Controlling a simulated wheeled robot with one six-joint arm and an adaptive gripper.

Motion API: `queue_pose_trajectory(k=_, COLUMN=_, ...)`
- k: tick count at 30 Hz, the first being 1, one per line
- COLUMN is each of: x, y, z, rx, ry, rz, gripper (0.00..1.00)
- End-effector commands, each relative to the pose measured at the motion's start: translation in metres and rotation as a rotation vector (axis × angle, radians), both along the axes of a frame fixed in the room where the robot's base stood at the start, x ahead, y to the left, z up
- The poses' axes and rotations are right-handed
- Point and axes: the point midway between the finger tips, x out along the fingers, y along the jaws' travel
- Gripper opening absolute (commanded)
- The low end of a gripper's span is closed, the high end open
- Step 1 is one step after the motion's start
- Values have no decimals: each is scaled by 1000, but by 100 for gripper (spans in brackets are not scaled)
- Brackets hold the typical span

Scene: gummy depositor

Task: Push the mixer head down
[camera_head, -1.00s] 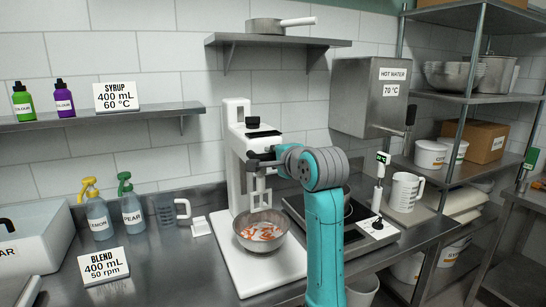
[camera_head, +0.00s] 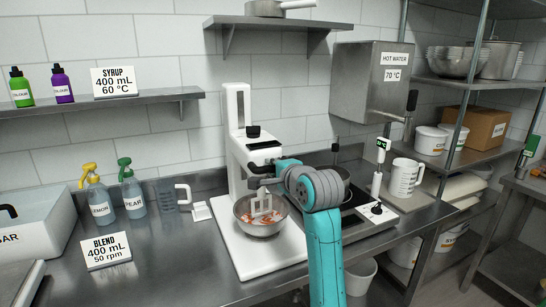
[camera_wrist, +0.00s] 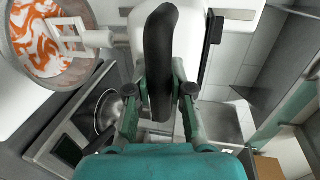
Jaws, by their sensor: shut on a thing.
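The white stand mixer (camera_head: 236,110) stands on the counter, its head (camera_head: 258,150) low on the column with a black knob on top. The pale beater (camera_head: 261,207) reaches into the steel bowl (camera_head: 243,226), which holds an orange-and-white mix. The beater and bowl also show at upper left in the wrist view (camera_wrist: 45,82). My gripper (camera_wrist: 158,92) is shut on the black handle (camera_wrist: 160,45) of the mixer head. In the head view, my gripper (camera_head: 262,180) is at the head's front, just above the bowl, and partly hides it.
A hot plate with a pan (camera_head: 336,185) is right of the mixer, close to my arm. A white jug (camera_head: 404,178) and a thermometer (camera_head: 380,160) stand farther right. Spray bottles (camera_head: 98,202) and a clear jug (camera_head: 168,196) are at left. The hot water box (camera_head: 370,82) hangs behind.

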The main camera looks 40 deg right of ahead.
Motion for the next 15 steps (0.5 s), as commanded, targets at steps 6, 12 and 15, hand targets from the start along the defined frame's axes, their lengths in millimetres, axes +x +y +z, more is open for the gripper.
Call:
queue_pose_trajectory(k=6, x=0, y=0, z=-30, rx=3, ry=5, rz=0, gripper=0)
queue_pose_trajectory(k=12, x=0, y=0, z=-51, rx=3, ry=5, rz=0, gripper=0)
queue_pose_trajectory(k=15, x=0, y=0, z=-55, rx=2, ry=3, rz=-1, gripper=0)
